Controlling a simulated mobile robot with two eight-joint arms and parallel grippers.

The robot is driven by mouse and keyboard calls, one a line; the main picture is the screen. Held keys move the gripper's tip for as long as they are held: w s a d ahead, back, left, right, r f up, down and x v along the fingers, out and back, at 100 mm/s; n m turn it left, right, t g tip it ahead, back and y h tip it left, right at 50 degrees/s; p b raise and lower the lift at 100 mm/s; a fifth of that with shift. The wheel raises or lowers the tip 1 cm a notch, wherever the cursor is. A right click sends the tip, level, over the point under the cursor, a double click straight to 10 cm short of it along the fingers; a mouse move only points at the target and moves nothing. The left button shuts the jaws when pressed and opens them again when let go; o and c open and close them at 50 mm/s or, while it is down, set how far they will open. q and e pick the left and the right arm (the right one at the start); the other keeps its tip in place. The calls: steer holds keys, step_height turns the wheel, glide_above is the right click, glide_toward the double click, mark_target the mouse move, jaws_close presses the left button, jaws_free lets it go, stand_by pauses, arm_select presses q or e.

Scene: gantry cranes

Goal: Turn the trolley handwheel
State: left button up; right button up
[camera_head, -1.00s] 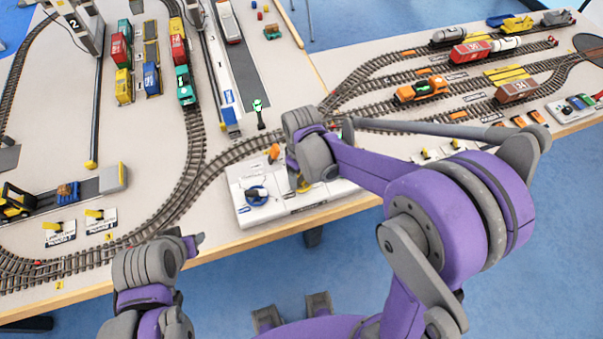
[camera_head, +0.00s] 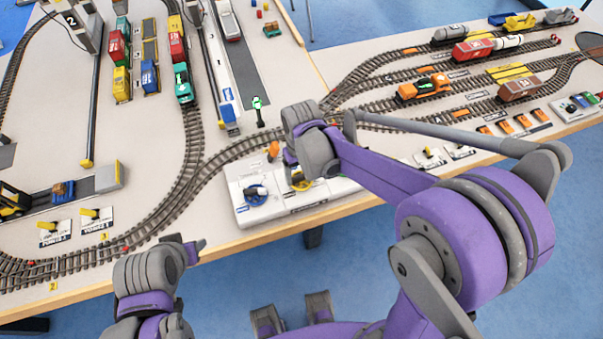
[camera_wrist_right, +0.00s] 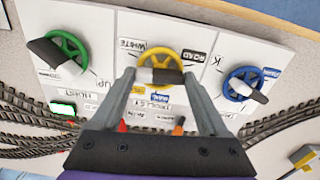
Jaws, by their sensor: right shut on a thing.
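A white control panel (camera_head: 310,204) at the table's front edge carries three handwheels. In the right wrist view a yellow handwheel (camera_wrist_right: 164,54) is in the middle, with a black-and-white bar across it. A green handwheel (camera_wrist_right: 72,45) is on the left and a blue handwheel (camera_wrist_right: 238,78) on the right. My right gripper (camera_wrist_right: 160,76) is shut on the yellow handwheel's bar, one finger at each end. In the head view its wrist hides most of that wheel. My left gripper (camera_head: 196,246) is low at the left, off the table edge; its jaws are not clear.
Rail tracks (camera_head: 225,160) curve close behind and left of the panel. An orange locomotive (camera_head: 423,88) and other wagons stand on the right tracks. The blue floor is clear in front.

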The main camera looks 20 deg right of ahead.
mark_target(301, 176)
steer(key=shift+m+b, duration=0.45)
steer(key=shift+m, duration=1.55)
steer(key=o, duration=1.2)
steer(key=shift+o, duration=0.2)
step_height(301, 176, up, 11)
steer(key=shift+p, duration=0.45)
steer(key=shift+f, duration=0.1)
